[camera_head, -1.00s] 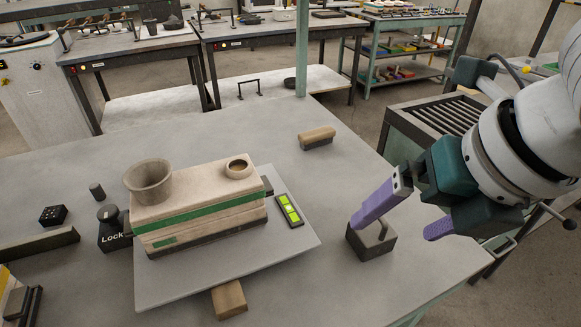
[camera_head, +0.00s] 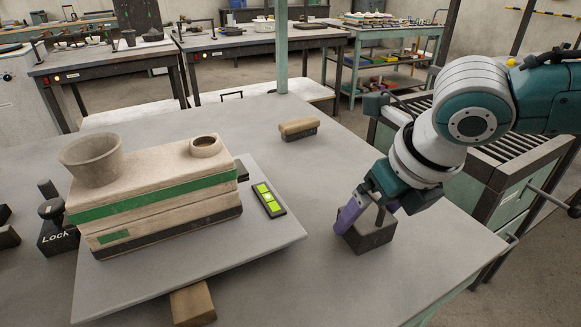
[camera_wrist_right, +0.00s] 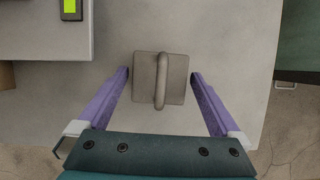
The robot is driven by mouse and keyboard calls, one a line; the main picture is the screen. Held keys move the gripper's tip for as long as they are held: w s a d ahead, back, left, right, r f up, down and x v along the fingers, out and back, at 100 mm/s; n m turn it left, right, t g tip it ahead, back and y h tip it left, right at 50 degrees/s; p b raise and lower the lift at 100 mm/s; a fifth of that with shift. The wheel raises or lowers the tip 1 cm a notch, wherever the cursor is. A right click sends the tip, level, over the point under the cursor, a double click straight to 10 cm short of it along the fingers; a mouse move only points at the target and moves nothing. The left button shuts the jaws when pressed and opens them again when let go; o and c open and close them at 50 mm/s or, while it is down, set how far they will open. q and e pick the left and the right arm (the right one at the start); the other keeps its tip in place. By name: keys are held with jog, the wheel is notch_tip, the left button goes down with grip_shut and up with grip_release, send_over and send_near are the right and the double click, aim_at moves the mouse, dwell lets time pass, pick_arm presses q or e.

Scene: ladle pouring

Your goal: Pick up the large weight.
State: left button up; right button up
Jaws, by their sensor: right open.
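The large weight is a dark grey block (camera_head: 371,238) with a loop handle on top, standing on the right part of the grey table. In the right wrist view the weight (camera_wrist_right: 148,78) lies between the fingertips, its handle running up the picture. My right gripper (camera_head: 366,217) is open, pointing down, with its purple fingers on either side of the weight. In the right wrist view there is a gap between each fingertip (camera_wrist_right: 160,75) and the block. My left gripper is not in view.
A tan mould box (camera_head: 155,190) with a cup on top stands on a grey plate (camera_head: 270,245) left of the weight. A wooden-backed brush (camera_head: 298,129) lies behind. A wooden block (camera_head: 192,303) sits at the plate's front edge. The table around the weight is clear.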

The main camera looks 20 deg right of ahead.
jog(key=shift+x, duration=0.8)
jog(key=shift+c, duration=0.4)
jog(key=c, duration=1.5)
jog(key=shift+a+r, duration=0.1)
jog(key=shift+r, duration=0.05)
grip_shut()
